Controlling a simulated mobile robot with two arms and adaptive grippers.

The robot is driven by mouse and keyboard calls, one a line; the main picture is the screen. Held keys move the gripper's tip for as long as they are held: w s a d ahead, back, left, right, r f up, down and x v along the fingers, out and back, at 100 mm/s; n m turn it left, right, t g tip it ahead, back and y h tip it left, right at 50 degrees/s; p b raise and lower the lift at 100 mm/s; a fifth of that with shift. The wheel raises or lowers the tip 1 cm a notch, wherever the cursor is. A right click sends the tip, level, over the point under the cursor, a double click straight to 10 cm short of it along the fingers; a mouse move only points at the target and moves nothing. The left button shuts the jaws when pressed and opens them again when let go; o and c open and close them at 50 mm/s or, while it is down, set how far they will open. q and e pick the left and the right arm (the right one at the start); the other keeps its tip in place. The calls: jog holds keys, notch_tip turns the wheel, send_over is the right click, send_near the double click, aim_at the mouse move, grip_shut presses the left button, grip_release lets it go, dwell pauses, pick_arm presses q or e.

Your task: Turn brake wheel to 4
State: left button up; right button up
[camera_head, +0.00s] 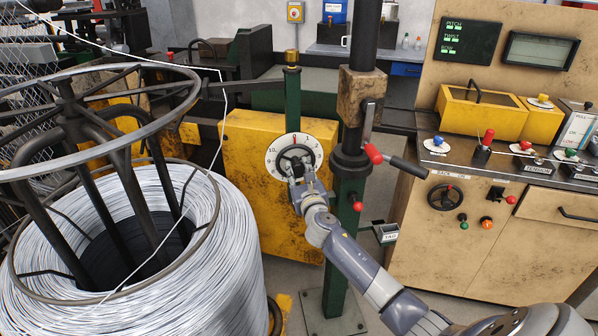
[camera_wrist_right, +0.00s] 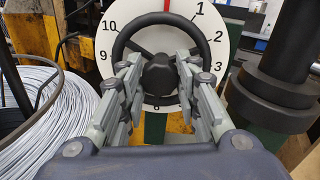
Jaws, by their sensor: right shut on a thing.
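A red mark (camera_wrist_right: 167,5) stands at the top of the dial (camera_wrist_right: 110,40), between 10 and 1. The numbers 1, 2 and 3 run down the right side, 10 and 9 down the left. My right gripper (camera_head: 296,172) is shut on the wheel, its fingers (camera_wrist_right: 158,68) either side of the hub. My left gripper is out of view.
A large wire coil (camera_head: 220,250) on a black frame stands left of the yellow box (camera_head: 240,135). A green post (camera_head: 345,225) with red-knobbed levers (camera_head: 373,153) stands close right of the dial. A control cabinet (camera_head: 470,250) fills the right side.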

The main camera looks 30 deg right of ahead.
jog(key=shift+m, duration=0.3)
jog(key=m+b, duration=0.2)
jog(key=m, duration=0.3)
jog(key=shift+f+m, duration=0.1)
jog(key=shift+m, duration=0.2)
jog(key=m+b, duration=0.2)
jog(key=m, duration=0.4)
jog(key=shift+m+h, duration=0.3)
jog(key=m+b, duration=0.1)
jog(key=m, duration=0.4)
jog(key=shift+m, duration=0.3)
jog(key=m+b, duration=0.1)
jog(key=m, duration=0.5)
jog(key=shift+h, duration=0.3)
jog(key=o, duration=1.1)
